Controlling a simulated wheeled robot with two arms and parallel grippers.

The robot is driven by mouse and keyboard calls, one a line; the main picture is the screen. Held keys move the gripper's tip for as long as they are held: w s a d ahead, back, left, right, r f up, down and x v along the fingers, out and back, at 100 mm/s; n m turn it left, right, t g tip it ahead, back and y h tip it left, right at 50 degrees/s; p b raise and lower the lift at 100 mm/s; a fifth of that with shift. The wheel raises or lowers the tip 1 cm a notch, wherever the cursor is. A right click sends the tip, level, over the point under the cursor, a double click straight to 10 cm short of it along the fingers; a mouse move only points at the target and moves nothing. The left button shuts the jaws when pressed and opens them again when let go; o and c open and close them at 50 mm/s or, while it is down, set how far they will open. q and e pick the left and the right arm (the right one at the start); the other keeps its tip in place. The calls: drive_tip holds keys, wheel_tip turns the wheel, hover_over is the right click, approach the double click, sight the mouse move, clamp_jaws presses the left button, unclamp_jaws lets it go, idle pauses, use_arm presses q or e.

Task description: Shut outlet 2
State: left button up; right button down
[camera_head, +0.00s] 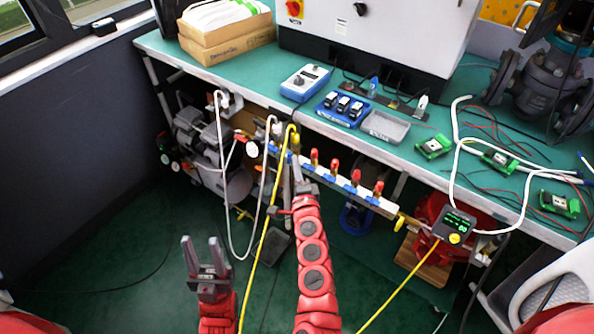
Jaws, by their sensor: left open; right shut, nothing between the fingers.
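A manifold bar (343,183) with blue labels runs along the bench's front edge. It carries several red-handled outlet valves, among them one at the left (314,157), one beside it (333,165), and one at the right end (378,187). The handles look upright; I cannot read which is outlet 2. My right gripper (292,165) is shut and empty at the bar's left part, left of the red handles, by the yellow hose fitting; whether it touches anything is unclear. My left gripper (201,243) is open and empty, low over the floor, left of the manifold.
White hoses and a yellow hose (268,215) hang left of my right arm. A compressor (205,150) stands under the green bench (250,80). Open floor lies around my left gripper.

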drive_tip(key=shift+r, duration=0.1)
drive_tip(key=shift+r+p, duration=0.25)
drive_tip(key=shift+p, duration=0.65)
drive_tip(key=n+g+p, duration=0.1)
drive_tip(key=p, duration=0.4)
drive_tip(key=n+g+p, duration=0.1)
drive_tip(key=p, duration=0.5)
drive_tip(key=shift+w+a+r+h, duration=0.1)
drive_tip(key=shift+a+r+h, duration=0.05)
drive_tip(key=shift+r+h, duration=0.15)
drive_tip(key=shift+n+g+p, duration=0.3)
drive_tip(key=shift+g+p, duration=0.1)
drive_tip(key=shift+p, duration=0.2)
idle(0.3)
drive_tip(key=shift+a+h+p, duration=0.1)
drive_tip(key=shift+h+p, duration=0.2)
drive_tip(key=shift+p, duration=0.45)
